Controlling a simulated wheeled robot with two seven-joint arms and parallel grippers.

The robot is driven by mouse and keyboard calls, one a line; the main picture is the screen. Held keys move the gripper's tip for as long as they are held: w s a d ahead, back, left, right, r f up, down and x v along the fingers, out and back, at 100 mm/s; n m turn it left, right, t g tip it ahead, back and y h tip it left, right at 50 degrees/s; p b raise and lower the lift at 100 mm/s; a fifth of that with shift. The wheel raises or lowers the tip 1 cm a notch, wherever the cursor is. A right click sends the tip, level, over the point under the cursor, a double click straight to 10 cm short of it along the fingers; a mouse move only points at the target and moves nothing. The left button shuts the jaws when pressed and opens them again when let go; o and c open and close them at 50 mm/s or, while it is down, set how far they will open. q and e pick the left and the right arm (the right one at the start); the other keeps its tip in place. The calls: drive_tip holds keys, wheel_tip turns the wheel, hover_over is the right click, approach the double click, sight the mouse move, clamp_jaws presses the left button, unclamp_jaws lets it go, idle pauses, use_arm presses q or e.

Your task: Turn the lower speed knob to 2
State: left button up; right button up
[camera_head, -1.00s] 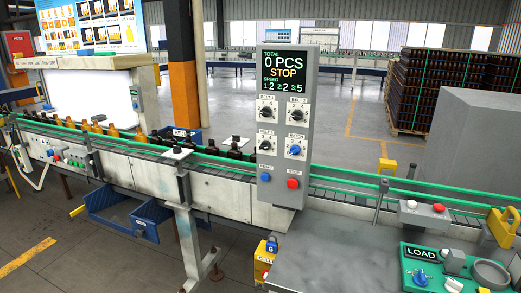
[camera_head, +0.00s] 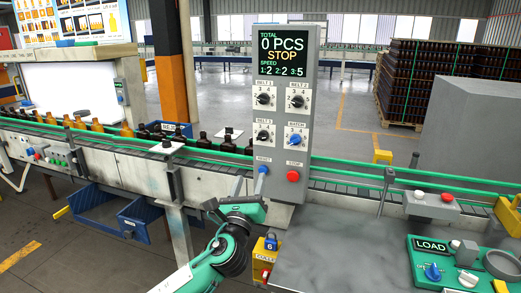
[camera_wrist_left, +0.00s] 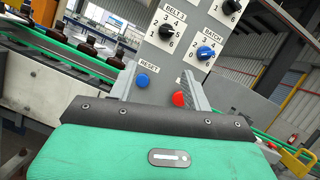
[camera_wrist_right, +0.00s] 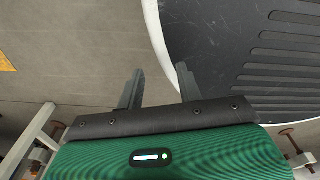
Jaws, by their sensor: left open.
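The lower speed knob (camera_head: 264,136), labelled BELT 3, is black on a white dial at the panel's lower left. It also shows in the left wrist view (camera_wrist_left: 166,31), above my fingers. My left gripper (camera_head: 260,183) is open and empty, below this knob, near the blue RESET button (camera_head: 263,169). In the left wrist view my open fingers (camera_wrist_left: 160,86) flank the RESET and STOP buttons. My right gripper (camera_wrist_right: 160,80) is open and empty.
The blue BATCH knob (camera_head: 296,138) sits right of the lower knob, and two black knobs are above. The red STOP button (camera_head: 293,176) is below. A green-railed conveyor (camera_head: 345,181) runs behind; amber bottles (camera_head: 97,125) stand on it at left.

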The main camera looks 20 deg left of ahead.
sight(261, 139)
use_arm(q)
drive_tip(key=shift+m, duration=0.3)
drive_tip(key=p+x, duration=0.1)
drive_tip(key=x, duration=0.3)
drive_tip(key=r+p+x, duration=0.1)
drive_tip(key=x, duration=0.3)
drive_tip(key=r+x, duration=0.1)
drive_tip(key=x, duration=0.3)
drive_tip(key=shift+r+p, duration=0.1)
drive_tip(key=shift+p, duration=0.3)
drive_tip(key=shift+w+r, duration=0.1)
drive_tip(key=shift+w, duration=0.35)
use_arm(e)
drive_tip(key=s+r, duration=0.1)
drive_tip(key=s, duration=0.1)
drive_tip(key=shift+s+d+r, duration=0.15)
drive_tip(key=shift+s+r, duration=0.15)
drive_tip(key=shift+r, duration=0.1)
use_arm(q)
drive_tip(key=c, duration=1)
drive_tip(key=shift+o, duration=0.2)
use_arm(e)
drive_tip(key=shift+a, duration=0.35)
